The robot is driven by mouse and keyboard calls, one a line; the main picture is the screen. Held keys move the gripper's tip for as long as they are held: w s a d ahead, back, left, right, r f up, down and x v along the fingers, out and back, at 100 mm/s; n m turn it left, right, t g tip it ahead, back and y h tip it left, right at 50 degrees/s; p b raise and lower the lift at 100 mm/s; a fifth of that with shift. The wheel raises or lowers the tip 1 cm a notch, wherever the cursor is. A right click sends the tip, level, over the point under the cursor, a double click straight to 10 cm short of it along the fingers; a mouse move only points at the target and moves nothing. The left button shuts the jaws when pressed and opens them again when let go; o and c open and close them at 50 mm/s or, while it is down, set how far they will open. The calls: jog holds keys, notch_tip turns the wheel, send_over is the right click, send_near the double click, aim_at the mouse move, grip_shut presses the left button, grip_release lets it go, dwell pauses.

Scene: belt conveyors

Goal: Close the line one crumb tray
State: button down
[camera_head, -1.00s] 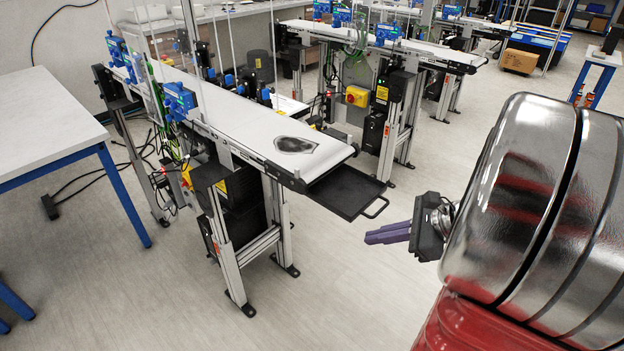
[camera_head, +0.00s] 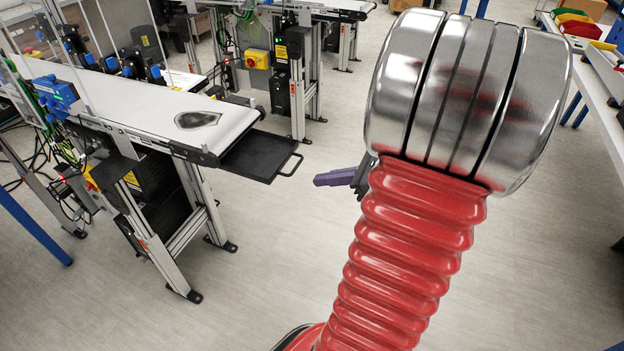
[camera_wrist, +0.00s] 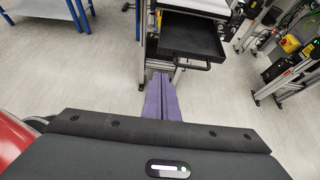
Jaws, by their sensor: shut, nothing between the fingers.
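The crumb tray (camera_head: 258,155) is a flat black tray with a loop handle (camera_head: 291,165), sticking out from under the end of the nearest conveyor (camera_head: 150,112). In the wrist view the tray (camera_wrist: 190,36) lies ahead, with its handle on the right side of its near edge. My gripper (camera_head: 318,180) has purple fingers and is shut and empty. It is to the right of the tray in the head view, apart from the handle. In the wrist view the fingers (camera_wrist: 160,80) point toward the tray. My arm hides part of the gripper's body in the head view.
The conveyor's metal legs (camera_head: 200,195) stand below the tray. A second conveyor with a yellow switch box (camera_head: 257,58) is behind. Open floor (camera_head: 265,260) lies between my arm and the near conveyor.

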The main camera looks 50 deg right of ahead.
send_near(272, 180)
notch_tip(272, 180, down, 3)
jog(key=shift+w+a+r, duration=0.1)
jog(key=shift+w+a, duration=0.25)
jog(key=shift+w, duration=0.4)
jog(key=shift+w+a+f, duration=0.1)
jog(key=shift+w+a, duration=0.25)
jog(key=shift+w, duration=0.4)
jog(key=shift+w+a+r, duration=0.1)
jog(key=shift+w+a, duration=0.2)
jog(key=shift+w, duration=0.45)
jog(key=shift+w, duration=0.15)
